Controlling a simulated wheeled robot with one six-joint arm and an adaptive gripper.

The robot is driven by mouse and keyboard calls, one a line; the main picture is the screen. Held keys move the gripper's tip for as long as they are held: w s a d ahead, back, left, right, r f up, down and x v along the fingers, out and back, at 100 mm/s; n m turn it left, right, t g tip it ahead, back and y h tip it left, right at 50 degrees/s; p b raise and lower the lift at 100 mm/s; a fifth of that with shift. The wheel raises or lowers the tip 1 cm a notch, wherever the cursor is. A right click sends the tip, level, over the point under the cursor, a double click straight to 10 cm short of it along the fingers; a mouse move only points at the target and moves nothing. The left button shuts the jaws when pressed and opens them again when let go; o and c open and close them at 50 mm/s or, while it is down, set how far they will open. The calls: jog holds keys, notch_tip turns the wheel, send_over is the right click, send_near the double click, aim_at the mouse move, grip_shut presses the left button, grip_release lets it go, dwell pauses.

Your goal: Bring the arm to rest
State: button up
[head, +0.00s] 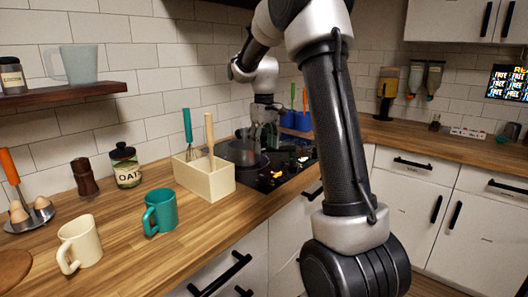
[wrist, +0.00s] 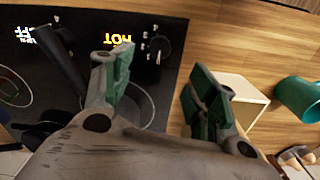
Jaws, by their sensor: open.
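My arm reaches over the counter in the head view. My gripper (head: 264,135) hangs above the black cooktop (head: 268,180), small and partly blended with the dark items behind it. In the wrist view my gripper (wrist: 161,66) has its two green-padded fingers spread apart with nothing between them. The cooktop (wrist: 178,62) lies below, with a lit "HOT" sign. A dark handle-like item (wrist: 62,62) shows left of the fingers; I cannot tell whether it touches my gripper.
A cream utensil box (head: 207,181) stands beside the cooktop, holding a whisk and a wooden-handled tool. A teal mug (head: 160,212), a cream mug (head: 80,243), an oats jar (head: 126,167) and an egg holder (head: 32,217) stand left. The right counter (head: 450,148) has clear room.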

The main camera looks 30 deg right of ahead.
dwell(0.5)
jog(key=s+a+r+t, duration=0.1)
jog(key=s+a, duration=0.1)
jog(key=s, duration=0.8)
jog(key=s+a+r+m+t, duration=0.1)
jog(key=s+a+r+t, duration=0.1)
jog(key=s, duration=0.8)
jog(key=s+a+r+m+t, duration=0.1)
jog(key=s+a+r, duration=0.1)
jog(key=s, duration=0.9)
jog(key=shift+a, duration=0.6)
dwell(3.8)
